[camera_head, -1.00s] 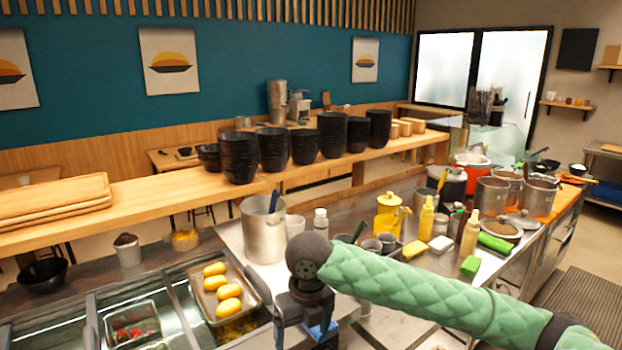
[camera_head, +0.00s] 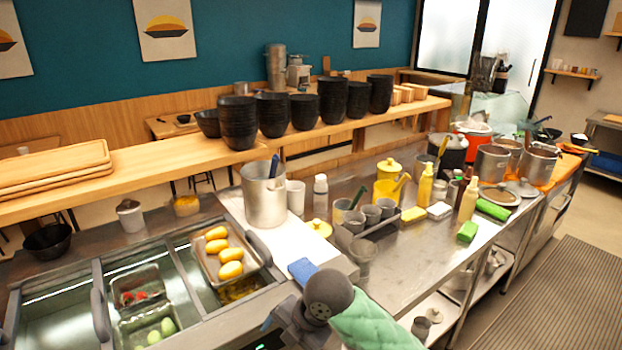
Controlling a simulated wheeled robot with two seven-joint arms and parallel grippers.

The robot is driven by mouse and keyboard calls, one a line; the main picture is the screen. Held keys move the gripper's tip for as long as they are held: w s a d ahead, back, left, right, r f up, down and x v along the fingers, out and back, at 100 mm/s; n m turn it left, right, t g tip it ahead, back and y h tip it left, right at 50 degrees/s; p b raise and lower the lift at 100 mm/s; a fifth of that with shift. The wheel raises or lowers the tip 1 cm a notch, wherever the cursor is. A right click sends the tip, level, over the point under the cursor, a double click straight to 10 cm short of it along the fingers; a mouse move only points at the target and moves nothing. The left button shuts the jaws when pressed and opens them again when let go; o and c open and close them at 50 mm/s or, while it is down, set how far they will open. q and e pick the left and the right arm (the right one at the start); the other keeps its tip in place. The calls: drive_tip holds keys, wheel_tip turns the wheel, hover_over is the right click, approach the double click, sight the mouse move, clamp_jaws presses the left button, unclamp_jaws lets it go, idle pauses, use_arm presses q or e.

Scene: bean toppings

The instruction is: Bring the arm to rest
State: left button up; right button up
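My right arm, in a green quilted sleeve, comes in from the bottom right of the head view. Its dark round wrist joint and the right gripper (camera_head: 284,322) are low at the bottom middle, in front of the counter's near edge. The gripper's fingers are mostly hidden or cut off, so I cannot tell whether they are open or shut. No held object shows. My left arm and gripper are not in view.
A tray of yellow items (camera_head: 231,270) sits at the sunken bins on the left. Bottles, cups and sponges crowd the steel counter (camera_head: 400,245). Black bowls (camera_head: 238,125) stand on the wooden shelf.

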drive_tip(key=s+d+f+m+t+h, duration=0.1)
drive_tip(key=s+d+f+m+h, duration=0.1)
drive_tip(key=s+d+f+m, duration=0.6)
drive_tip(key=s+d+f+m+h, duration=0.1)
drive_tip(key=s+d+f+m, duration=0.35)
drive_tip(key=d+m, duration=0.55)
drive_tip(key=s+d+f+m+t+h, duration=0.1)
drive_tip(key=s+d+f+m+h, duration=0.1)
drive_tip(key=s+d+f+m, duration=0.55)
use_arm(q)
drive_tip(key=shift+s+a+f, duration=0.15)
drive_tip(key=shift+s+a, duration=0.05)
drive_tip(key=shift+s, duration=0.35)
use_arm(e)
drive_tip(key=s+a+f+m+g, duration=0.1)
drive_tip(key=s+f, duration=0.1)
drive_tip(key=f, duration=1.8)
drive_tip(key=s+f+g, duration=0.1)
drive_tip(key=s+f, duration=0.2)
drive_tip(key=f, duration=1.8)
drive_tip(key=shift+s+a+f+m, duration=0.2)
drive_tip(key=shift+a+m, duration=0.15)
drive_tip(key=shift+a, duration=0.05)
